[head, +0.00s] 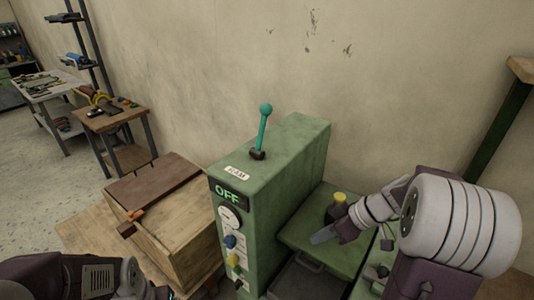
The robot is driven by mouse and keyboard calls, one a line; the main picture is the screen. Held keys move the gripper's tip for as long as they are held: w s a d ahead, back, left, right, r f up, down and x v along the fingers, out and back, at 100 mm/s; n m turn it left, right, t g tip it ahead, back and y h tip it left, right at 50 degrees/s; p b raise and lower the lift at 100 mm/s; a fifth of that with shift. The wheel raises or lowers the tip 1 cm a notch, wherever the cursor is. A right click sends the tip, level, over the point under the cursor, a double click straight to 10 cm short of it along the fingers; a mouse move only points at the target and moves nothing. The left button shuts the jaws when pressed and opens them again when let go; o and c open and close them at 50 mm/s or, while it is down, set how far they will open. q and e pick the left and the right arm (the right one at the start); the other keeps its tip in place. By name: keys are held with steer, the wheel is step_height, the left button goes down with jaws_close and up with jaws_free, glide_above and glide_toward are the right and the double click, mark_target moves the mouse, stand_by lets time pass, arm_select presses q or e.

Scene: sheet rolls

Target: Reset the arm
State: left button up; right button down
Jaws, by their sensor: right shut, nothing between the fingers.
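My right arm comes in from the right, and its gripper (323,235) is shut and empty, with its grey fingers pointing left. It hangs over the lower green deck to the right of the tall green machine (290,165), and I cannot tell whether it touches anything. My left arm (75,278) shows only in the bottom left corner; its gripper is outside the picture. The machine carries an upright teal lever with a round knob (266,108) on top and a panel reading OFF (228,193).
A wooden crate (190,240) with a brown lid stands left of the machine. A dark part with a yellow top (340,198) stands near my right gripper. Dials line the machine's front. A small wooden table (112,120) with tools stands farther back, and the wall is close behind.

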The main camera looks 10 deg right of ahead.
steer(key=s+a+f+n+g, duration=0.1)
steer(key=s+a+n+g, duration=0.25)
steer(key=a, duration=0.65)
steer(key=s+f+m+h, duration=0.3)
steer(key=s+f+h, duration=0.1)
steer(key=s+f, duration=0.2)
steer(key=shift+w+d+f+m+t+h, duration=0.15)
steer(key=shift+w+d+f+m+h, duration=0.3)
steer(key=shift+m, duration=0.95)
steer(key=shift+w+d+f+m+t+h, duration=0.1)
steer(key=shift+d+m+t+h, duration=0.1)
steer(key=shift+d+m, duration=0.85)
steer(key=shift+w+d+f+m+t+h, duration=0.1)
steer(key=shift+w+d+f+m+h, duration=0.2)
steer(key=shift+m, duration=1.4)
